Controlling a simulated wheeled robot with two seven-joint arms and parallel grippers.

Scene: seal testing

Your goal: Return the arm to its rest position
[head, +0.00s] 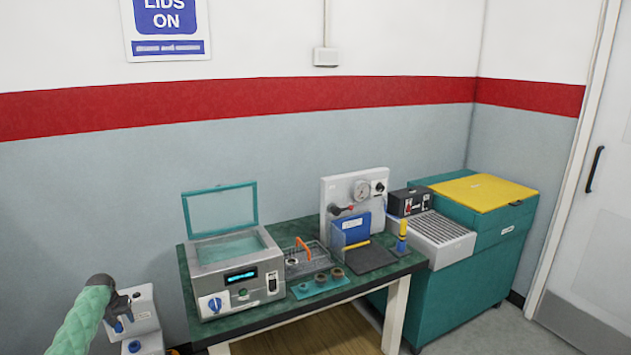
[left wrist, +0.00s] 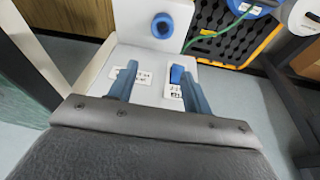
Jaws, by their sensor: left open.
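My left arm, in a green sleeve, comes in at the lower left of the head view. Its dark gripper (head: 119,318) is held in front of a white device with blue knobs (head: 142,317), left of the green-topped table (head: 275,317). In the left wrist view the two blue-grey fingers of the left gripper (left wrist: 158,86) stand apart with nothing between them. Beyond them is a white face with a blue knob (left wrist: 162,26) and a blue button (left wrist: 178,74). I cannot tell whether the fingers touch it. My right gripper is in neither view.
On the table stand a grey tester with a raised clear lid (head: 240,283), a wire rack (head: 306,258) and a gauge panel (head: 355,195). A green cabinet with a yellow lid (head: 482,191) is at right. An orange-edged case (left wrist: 225,35) lies beyond the fingers.

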